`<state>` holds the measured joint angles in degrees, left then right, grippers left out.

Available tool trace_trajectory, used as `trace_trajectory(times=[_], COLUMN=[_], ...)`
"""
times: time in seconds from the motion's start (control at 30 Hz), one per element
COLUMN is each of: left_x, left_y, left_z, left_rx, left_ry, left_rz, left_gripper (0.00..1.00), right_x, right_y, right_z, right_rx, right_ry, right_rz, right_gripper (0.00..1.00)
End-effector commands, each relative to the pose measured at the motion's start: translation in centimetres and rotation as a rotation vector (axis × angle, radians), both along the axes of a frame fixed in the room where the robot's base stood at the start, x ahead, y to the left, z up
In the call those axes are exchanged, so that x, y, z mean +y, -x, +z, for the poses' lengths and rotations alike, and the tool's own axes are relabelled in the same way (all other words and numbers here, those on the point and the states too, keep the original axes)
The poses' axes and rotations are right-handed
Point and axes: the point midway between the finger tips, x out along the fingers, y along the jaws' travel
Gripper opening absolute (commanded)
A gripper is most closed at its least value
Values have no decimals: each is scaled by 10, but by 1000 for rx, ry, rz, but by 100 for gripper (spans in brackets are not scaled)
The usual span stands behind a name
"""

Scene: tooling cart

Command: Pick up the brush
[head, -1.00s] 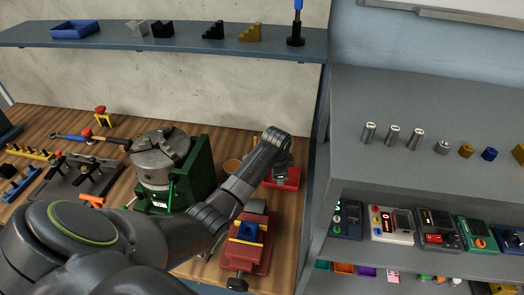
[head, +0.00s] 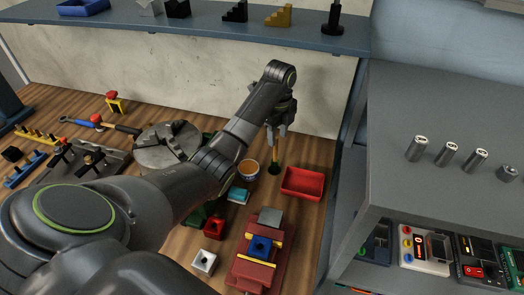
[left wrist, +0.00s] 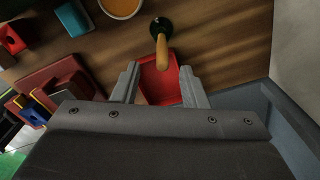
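The brush (head: 275,158) stands upright on the wooden bench in the head view, with a tan handle up and a dark round lower end. In the left wrist view the brush handle (left wrist: 162,52) points up toward the camera, its dark end farther away. My left gripper (head: 279,130) is just above the brush handle. In the left wrist view its two fingers (left wrist: 159,82) are apart, and the handle's tip shows between and slightly beyond them, not visibly gripped. My right gripper is in neither view.
A red tray (head: 302,184) is right of the brush, an orange-filled cup (head: 248,169) and teal block (head: 238,194) left of it. A red vise (head: 259,252) is nearer. The blue-grey shelf (head: 200,24) hangs above, and the grey cabinet (head: 420,85) bounds the right.

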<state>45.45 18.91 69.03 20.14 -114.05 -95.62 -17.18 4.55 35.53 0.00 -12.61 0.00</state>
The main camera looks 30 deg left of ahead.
Motion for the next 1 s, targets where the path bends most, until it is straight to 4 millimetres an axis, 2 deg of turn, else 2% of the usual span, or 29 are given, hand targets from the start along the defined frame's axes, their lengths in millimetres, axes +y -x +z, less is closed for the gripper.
trace_trajectory(times=[0.17,0.53,0.7,1.0], left_x=[2,5,5,5], left_y=[-4,-2,-2,-3], left_z=[-3,-45,-66,-71], left_rx=[-11,-8,-10,-13], left_ry=[-10,-10,-11,-12], left_rz=[-35,-32,-33,-33], left_gripper=[39,39,39,38], right_x=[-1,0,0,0], right_y=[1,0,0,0], right_z=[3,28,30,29], right_rx=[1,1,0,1], right_ry=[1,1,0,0], right_rz=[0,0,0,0], right_gripper=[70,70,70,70])
